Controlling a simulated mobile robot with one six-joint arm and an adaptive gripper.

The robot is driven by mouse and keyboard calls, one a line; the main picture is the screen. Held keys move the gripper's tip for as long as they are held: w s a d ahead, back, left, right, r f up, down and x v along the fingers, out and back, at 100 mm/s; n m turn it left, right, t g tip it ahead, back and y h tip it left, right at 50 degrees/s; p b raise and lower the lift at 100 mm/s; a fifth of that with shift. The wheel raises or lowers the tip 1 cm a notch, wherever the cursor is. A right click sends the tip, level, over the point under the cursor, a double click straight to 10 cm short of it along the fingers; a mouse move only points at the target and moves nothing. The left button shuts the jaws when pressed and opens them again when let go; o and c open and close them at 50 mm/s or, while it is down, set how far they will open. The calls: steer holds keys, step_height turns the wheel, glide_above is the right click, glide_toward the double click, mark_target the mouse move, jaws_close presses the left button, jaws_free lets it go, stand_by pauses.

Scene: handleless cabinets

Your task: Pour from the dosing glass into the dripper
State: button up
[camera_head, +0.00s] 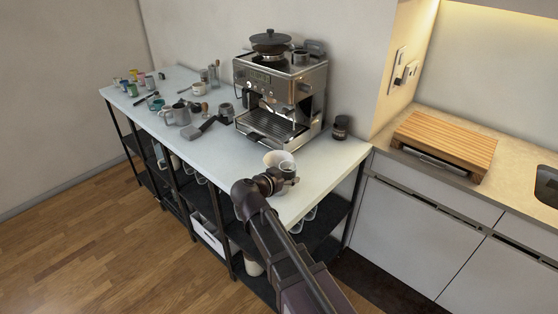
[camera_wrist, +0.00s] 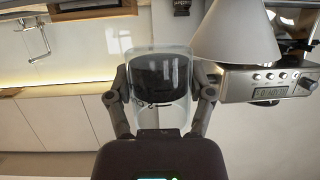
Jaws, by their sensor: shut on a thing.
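My gripper (camera_head: 279,183) is shut on a clear glass (camera_wrist: 158,57), with a finger on each side of it in the wrist view. A dark mass shows in or through the glass; I cannot tell which. In the head view the glass (camera_head: 288,168) is small, above the front right part of the white counter. The white cone-shaped dripper (camera_head: 275,157) is just behind and left of the glass there. In the wrist view the dripper (camera_wrist: 238,38) appears inverted, at the upper right beside the glass. I cannot tell whether they touch.
The espresso machine (camera_head: 281,94) stands behind the dripper. A dark jar (camera_head: 340,127) is to its right. Cups, a pitcher (camera_head: 176,114) and small tools crowd the counter's left part. A wooden board (camera_head: 445,140) lies on the side worktop. The counter's right front is mostly clear.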

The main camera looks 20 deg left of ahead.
steer(key=shift+w+d+f+b, duration=0.1)
steer(key=shift+d+f+b, duration=0.2)
steer(key=shift+d, duration=0.05)
steer(key=shift+m+h, duration=0.3)
steer(key=d, duration=0.1)
steer(key=w+d+f+b, duration=0.1)
steer(key=d, duration=0.1)
steer(key=shift+w+d+f, duration=0.2)
steer(key=shift+w+d, duration=0.15)
steer(key=shift+d, duration=0.05)
steer(key=shift+w, duration=0.1)
